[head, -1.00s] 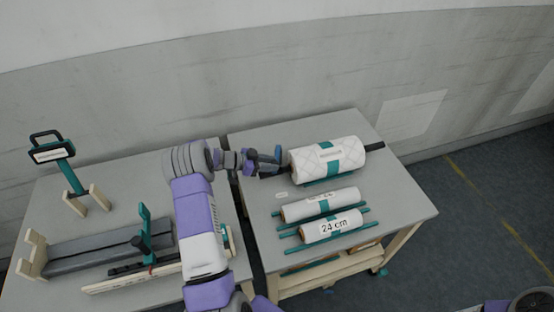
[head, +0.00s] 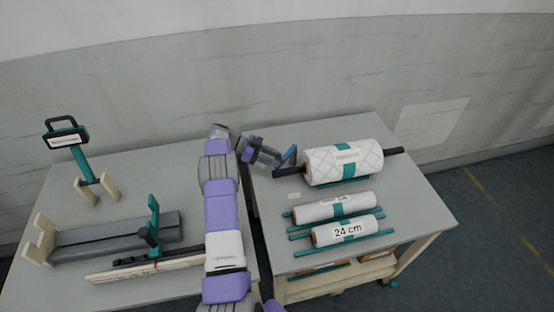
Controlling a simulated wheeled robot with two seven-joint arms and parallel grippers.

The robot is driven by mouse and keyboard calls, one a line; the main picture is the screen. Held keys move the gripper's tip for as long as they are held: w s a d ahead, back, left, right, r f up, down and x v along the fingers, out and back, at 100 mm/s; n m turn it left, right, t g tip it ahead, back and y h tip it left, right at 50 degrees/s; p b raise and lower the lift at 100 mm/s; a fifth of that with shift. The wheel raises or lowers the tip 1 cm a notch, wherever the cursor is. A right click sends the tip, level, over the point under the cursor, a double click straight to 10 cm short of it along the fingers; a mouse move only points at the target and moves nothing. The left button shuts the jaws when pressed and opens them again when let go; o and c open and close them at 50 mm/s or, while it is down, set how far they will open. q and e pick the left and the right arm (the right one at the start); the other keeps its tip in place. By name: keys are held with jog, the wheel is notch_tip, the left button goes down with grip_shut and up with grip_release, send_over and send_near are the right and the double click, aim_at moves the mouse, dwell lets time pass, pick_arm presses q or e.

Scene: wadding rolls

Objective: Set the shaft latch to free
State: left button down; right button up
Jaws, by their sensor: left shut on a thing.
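A large white quilted roll (head: 350,163) with a teal band lies at the back of the right table on a dark shaft (head: 394,153). The shaft sticks out at both ends. My left gripper (head: 278,158) is at the roll's left end, just above the shaft's left end. It is shut on a small blue piece (head: 290,155), tilted and lever-like. Whether this is the shaft latch, and whether it touches the shaft, I cannot tell. The fingertips are small and partly hidden. My right gripper is not in view.
Two smaller white rolls, the upper one (head: 332,207) and one marked 24 cm (head: 343,231), lie in front on teal rods. The left table (head: 130,185) holds a wooden-ended grey trough (head: 100,238), a teal post with a black knob (head: 153,218), and a teal stand with a sign (head: 68,140).

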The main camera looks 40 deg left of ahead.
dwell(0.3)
pick_arm(q)
jog(key=c, duration=0.8)
grip_release()
jog(key=v, duration=0.7)
jog(key=shift+s+a, duration=0.15)
jog(key=shift+a, duration=0.05)
jog(key=shift+c, duration=0.3)
